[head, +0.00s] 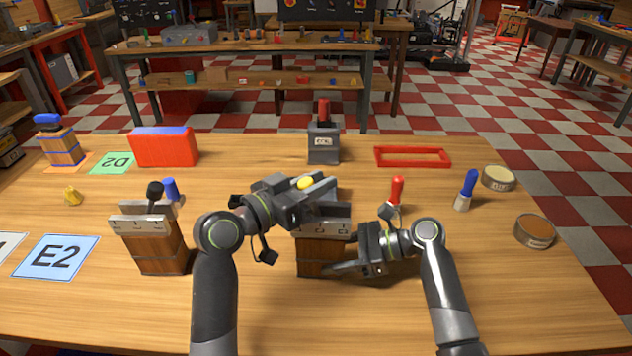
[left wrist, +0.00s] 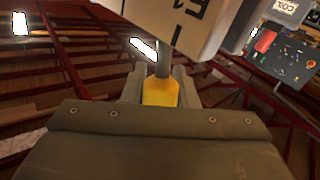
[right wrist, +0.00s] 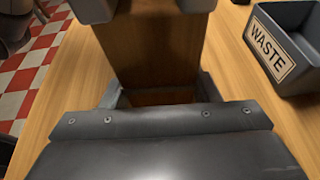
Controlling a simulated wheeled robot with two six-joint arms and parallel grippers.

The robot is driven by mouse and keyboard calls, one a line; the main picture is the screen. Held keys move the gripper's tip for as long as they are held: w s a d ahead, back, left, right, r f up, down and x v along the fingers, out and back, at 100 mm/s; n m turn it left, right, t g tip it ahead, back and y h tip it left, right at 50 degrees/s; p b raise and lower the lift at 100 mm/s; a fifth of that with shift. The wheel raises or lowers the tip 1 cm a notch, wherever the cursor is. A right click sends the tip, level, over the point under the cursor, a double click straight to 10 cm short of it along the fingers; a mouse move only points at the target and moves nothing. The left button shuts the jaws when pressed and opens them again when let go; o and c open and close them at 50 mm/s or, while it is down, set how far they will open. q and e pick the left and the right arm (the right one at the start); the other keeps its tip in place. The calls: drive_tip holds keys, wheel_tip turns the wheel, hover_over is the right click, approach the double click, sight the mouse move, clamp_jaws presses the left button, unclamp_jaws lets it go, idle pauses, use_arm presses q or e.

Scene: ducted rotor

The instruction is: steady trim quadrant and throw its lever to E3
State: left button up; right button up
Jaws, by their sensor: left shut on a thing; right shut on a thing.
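The quadrant in use is a wooden block (head: 318,258) with a grey metal top, standing near the table's front middle. Its lever has a yellow knob (head: 305,183), also between the fingers in the left wrist view (left wrist: 160,93). My left gripper (head: 318,190) is shut on that knob from above. A pale plate (left wrist: 190,22) with dark marks shows there, only partly readable. My right gripper (head: 352,258) is shut on the wooden body from the right, low down; the wood (right wrist: 155,45) fills its jaws in the right wrist view. The lever's exact position is hidden.
A second quadrant with a black knob (head: 150,240) stands left. A WASTE bin (right wrist: 290,50) shows in the right wrist view.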

use_arm(q)
drive_tip(key=shift+d, duration=0.1)
clamp_jaws()
drive_tip(key=shift+d+m+g+y, duration=0.4)
drive_tip(key=shift+d+m+y, duration=0.1)
drive_tip(key=shift+d+m, duration=0.1)
drive_tip(key=shift+a, duration=0.1)
drive_tip(key=o, duration=1)
unclamp_jaws()
drive_tip(key=v, duration=1.2)
